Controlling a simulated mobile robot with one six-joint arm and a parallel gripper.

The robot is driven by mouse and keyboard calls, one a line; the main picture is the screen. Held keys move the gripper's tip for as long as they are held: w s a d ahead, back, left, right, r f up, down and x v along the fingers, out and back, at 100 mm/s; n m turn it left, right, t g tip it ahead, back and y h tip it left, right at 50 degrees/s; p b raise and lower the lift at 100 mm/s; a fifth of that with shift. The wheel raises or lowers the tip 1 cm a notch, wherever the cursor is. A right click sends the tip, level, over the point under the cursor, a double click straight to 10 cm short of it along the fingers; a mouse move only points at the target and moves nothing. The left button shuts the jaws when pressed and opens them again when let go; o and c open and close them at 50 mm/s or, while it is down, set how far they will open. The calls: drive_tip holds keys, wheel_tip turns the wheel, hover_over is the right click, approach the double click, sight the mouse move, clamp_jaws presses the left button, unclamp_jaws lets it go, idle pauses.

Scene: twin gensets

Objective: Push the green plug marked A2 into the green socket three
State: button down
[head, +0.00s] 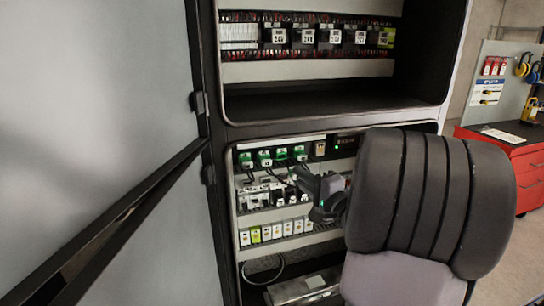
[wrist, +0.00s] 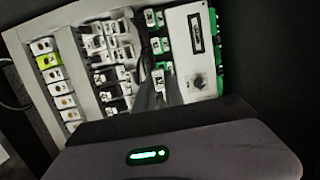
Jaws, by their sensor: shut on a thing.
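A row of green sockets (head: 281,154) with white-labelled fronts runs along the upper part of the lower cabinet bay in the head view. In the wrist view the green row (wrist: 155,19) stands at the upper middle, turned on its side. My gripper (head: 298,177) reaches into the bay just below the right end of that row. In the wrist view its dark fingers (wrist: 159,86) are shut on a small plug with a white label (wrist: 158,77). The label is too small to read, and the fingers hide much of the plug. I cannot tell whether it touches a socket.
Below the row are white and black modules (head: 260,195) and a lower row of white units (head: 275,232), one yellow-green. A pale panel with a dark knob (wrist: 196,82) lies close right of my fingers in the wrist view. The open grey door (head: 90,130) stands left.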

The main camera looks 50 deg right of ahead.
drive_tip(key=shift+d+b+x, duration=0.2)
drive_tip(key=shift+d+x, duration=0.05)
drive_tip(key=shift+x, duration=0.8)
drive_tip(key=shift+d+b+x, duration=0.2)
drive_tip(key=shift+x, duration=0.85)
drive_tip(key=shift+d+b+x, duration=0.2)
drive_tip(key=shift+d+x, duration=0.05)
drive_tip(key=shift+x, duration=0.8)
drive_tip(key=shift+w+d, duration=0.45)
drive_tip(key=shift+w, duration=0.15)
drive_tip(key=shift+w+d+b, duration=0.3)
drive_tip(key=shift+w+b, duration=0.2)
drive_tip(key=shift+b, duration=0.35)
drive_tip(key=c, duration=1.3)
unclamp_jaws()
drive_tip(key=shift+c, duration=0.2)
